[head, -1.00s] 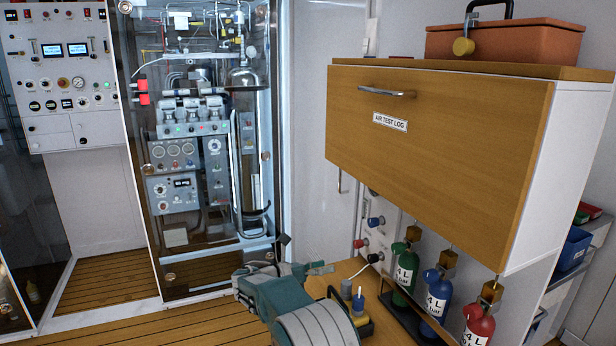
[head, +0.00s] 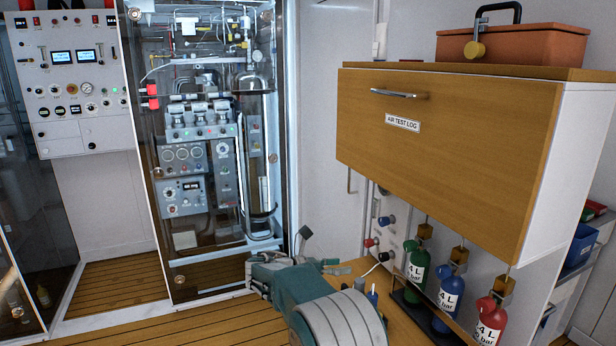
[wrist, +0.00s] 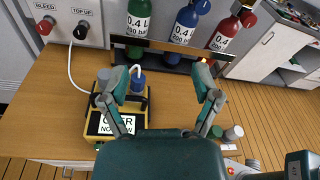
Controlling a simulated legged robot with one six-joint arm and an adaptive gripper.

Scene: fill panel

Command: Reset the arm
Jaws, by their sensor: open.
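My gripper (wrist: 163,84) is open and empty in the wrist view, its two teal fingers spread apart above the wooden worktop (wrist: 60,105). In the head view my teal and grey arm is folded low at the centre, in front of the worktop. A yellow device (wrist: 96,129) with a partly hidden white label lies below and left of the fingers. The left finger overlaps it in the picture. I cannot see any contact. In the head view my arm hides most of this device.
Green (head: 417,268), blue (head: 449,299) and red (head: 490,318) bottles stand in a rack under the wooden cabinet (head: 440,150). A hose (wrist: 70,70) runs to the yellow device. Small cylinders (wrist: 233,132) lie at the worktop's right. A glass-fronted equipment cabinet (head: 215,150) stands behind.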

